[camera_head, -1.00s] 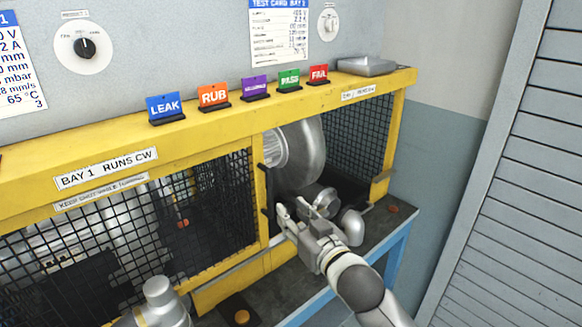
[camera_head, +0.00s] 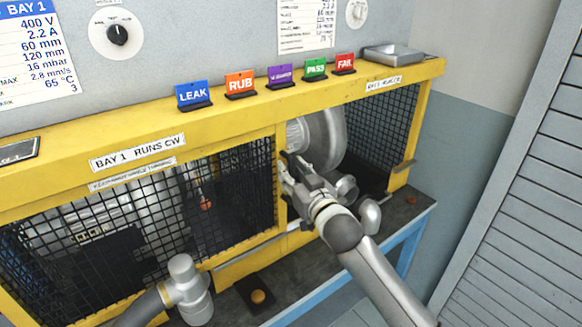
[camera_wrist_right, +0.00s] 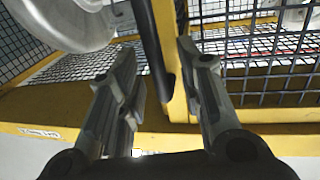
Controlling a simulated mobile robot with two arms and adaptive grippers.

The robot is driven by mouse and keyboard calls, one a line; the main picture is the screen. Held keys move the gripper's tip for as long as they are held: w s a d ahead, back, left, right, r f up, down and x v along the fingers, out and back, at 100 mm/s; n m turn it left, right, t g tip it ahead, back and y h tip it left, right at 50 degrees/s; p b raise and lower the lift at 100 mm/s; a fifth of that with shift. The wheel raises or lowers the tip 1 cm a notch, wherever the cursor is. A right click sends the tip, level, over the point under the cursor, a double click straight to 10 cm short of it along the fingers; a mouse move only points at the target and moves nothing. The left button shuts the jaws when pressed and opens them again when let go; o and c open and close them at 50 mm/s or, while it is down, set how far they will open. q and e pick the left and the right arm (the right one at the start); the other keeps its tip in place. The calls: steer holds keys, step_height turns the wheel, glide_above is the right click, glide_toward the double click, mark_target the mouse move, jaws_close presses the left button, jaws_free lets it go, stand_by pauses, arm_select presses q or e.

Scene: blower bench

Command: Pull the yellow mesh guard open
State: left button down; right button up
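The yellow mesh guard (camera_head: 276,190) is a yellow frame with black mesh across the left bay. It also shows at the right of the wrist view (camera_wrist_right: 262,115). Its dark vertical bar handle (camera_wrist_right: 153,50) stands at the frame edge beside the bay opening. My right gripper (camera_head: 288,166) is at this handle and hides most of it in the head view. In the wrist view my right gripper (camera_wrist_right: 158,62) is open, with the handle between its fingers and gaps showing. My left gripper is not in view; only part of my left arm shows at the lower left.
A silver blower (camera_head: 325,140) sits in the open bay to the right of the guard. Coloured signs, including LEAK (camera_head: 193,95) and FAIL (camera_head: 345,64), and a metal tray (camera_head: 391,54) stand on the yellow top ledge. An orange button (camera_head: 258,297) sits on the bench front.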

steer(key=shift+w+a, duration=0.2)
steer(key=shift+w, duration=0.3)
jaws_close()
